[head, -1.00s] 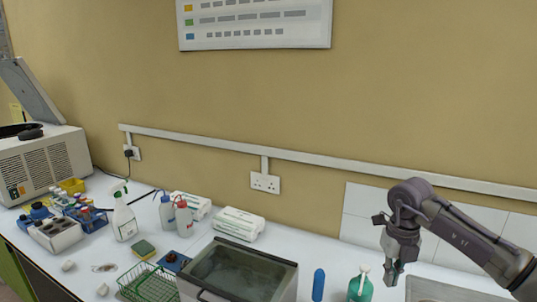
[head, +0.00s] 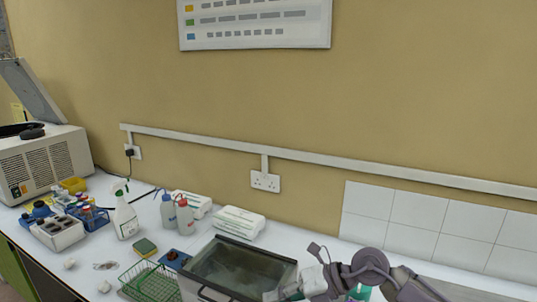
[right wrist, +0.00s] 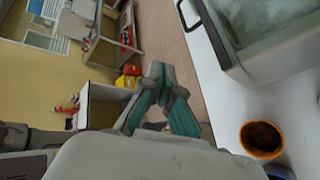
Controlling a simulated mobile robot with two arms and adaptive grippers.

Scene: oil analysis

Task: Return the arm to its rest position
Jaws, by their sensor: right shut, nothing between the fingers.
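My right arm comes in from the right at the bottom of the head view. Its gripper (head: 283,293) points left and low, in front of the right end of the metal water bath (head: 215,291). In the right wrist view the fingers (right wrist: 164,84) come together, shut and empty, over open floor beside the bench edge. My left gripper is in neither view.
A green wire basket (head: 150,283) stands left of the bath. The white bench (right wrist: 212,80) shows in the wrist view, with an orange-rimmed round container (right wrist: 262,138) and the bath's corner.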

